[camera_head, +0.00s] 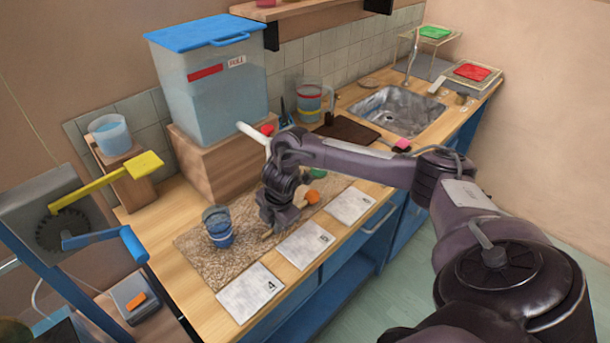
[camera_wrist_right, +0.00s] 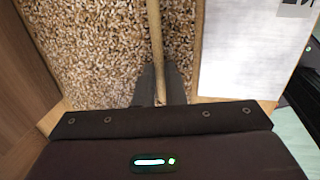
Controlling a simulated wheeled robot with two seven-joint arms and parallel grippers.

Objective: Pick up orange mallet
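The orange mallet's head (camera_head: 312,197) shows on the speckled mat just right of my right gripper (camera_head: 272,230), which is low over the mat's front part. In the right wrist view a pale wooden handle (camera_wrist_right: 155,45) runs between the two dark fingers (camera_wrist_right: 157,85), which sit close against it on both sides. The handle lines up with the orange head, though the head is out of the wrist view. The handle appears to be at mat level; I cannot tell whether it touches the mat. My left gripper is not in view.
A blue cup (camera_head: 218,228) stands on the mat (camera_head: 205,262) left of the gripper. A green head (camera_head: 318,173) lies behind the orange one. White cards (camera_head: 250,292) line the counter's front edge. A large blue-lidded tank (camera_head: 212,80) stands behind on a wooden block.

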